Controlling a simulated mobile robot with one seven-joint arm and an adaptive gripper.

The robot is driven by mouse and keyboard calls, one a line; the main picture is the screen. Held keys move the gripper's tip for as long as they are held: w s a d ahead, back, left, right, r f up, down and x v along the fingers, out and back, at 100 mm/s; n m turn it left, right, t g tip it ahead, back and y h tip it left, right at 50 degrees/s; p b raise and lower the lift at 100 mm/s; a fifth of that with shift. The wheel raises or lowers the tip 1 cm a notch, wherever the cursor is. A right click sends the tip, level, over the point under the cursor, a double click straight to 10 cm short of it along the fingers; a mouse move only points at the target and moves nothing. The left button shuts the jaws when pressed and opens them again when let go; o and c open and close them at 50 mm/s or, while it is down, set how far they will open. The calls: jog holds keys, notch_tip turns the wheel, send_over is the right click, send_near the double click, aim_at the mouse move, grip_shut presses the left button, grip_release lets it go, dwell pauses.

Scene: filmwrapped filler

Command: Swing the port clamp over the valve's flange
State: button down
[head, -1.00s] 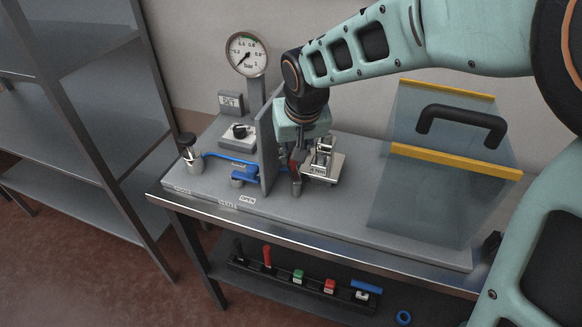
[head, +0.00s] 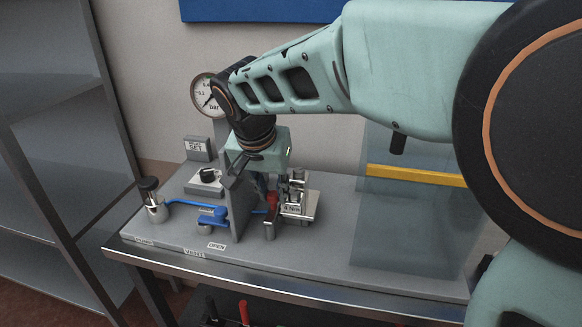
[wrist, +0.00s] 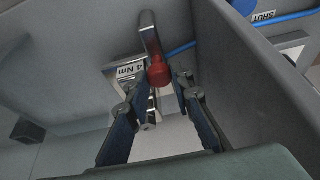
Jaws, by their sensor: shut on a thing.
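The port clamp appears to be the metal bar with a red grip (head: 272,200), which also shows in the wrist view (wrist: 158,74). My gripper (head: 270,190) points down beside the upright grey plate and is shut on the red grip. In the wrist view its two fingers (wrist: 160,88) flank the grip, and the metal bar runs past it. The blue valve (head: 213,214) sits left of the plate, with a blue line running left to a metal pot. I cannot make out the valve's flange or whether the clamp lies over it.
The grey upright plate (head: 239,207) stands close left of my gripper. A metal fixture marked 4 Nm (head: 298,206) is close right. A pressure gauge (head: 207,98) stands behind. A clear guard with a yellow edge (head: 415,174) is further right. The bench front is mostly clear.

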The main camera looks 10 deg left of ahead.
dwell(0.3)
jog(key=c, duration=2)
grip_release()
jog(key=v, duration=1.2)
jog(key=shift+r, duration=0.1)
